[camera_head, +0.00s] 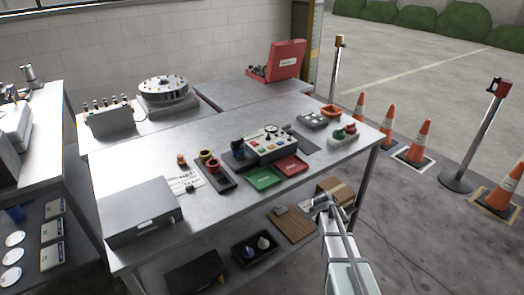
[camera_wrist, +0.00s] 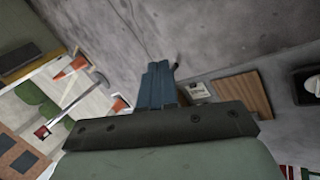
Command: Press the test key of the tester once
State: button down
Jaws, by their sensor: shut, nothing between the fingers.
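The tester (camera_head: 267,148) is a grey box with a round gauge and several small coloured keys on its sloped front. The key labels are too small to read, so I cannot tell which is the test key. My gripper (camera_head: 322,202) is beyond the table's front edge, to the right of and nearer than the tester, and touches nothing I can make out. In the wrist view its blue fingers (camera_wrist: 156,72) are together and empty, against the concrete floor. The tester is not in the wrist view.
A green tray (camera_head: 264,179) and a red tray (camera_head: 292,166) lie in front of the tester. A dark holder (camera_head: 216,178) with coloured rings stands left, and a grey case (camera_head: 143,215) farther left. A cardboard box (camera_head: 336,188) is below the table level. Cones stand at right.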

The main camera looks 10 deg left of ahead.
jog(key=w+a+r+t+h, duration=0.15)
jog(key=w+a+r, duration=0.25)
jog(key=w+r, duration=0.55)
notch_tip(320, 180, up, 26)
jog(key=r+t+y, duration=0.1)
jog(key=t+y, duration=0.1)
jog(key=t, duration=0.2)
send_over(260, 150)
jog(key=shift+s+f+m, duration=0.1)
jog(key=shift+f+m, duration=0.15)
jog(key=shift+m, duration=0.15)
jog(key=shift+f, duration=4.45)
jog(key=shift+f, duration=0.2)
jog(key=shift+f, duration=0.25)
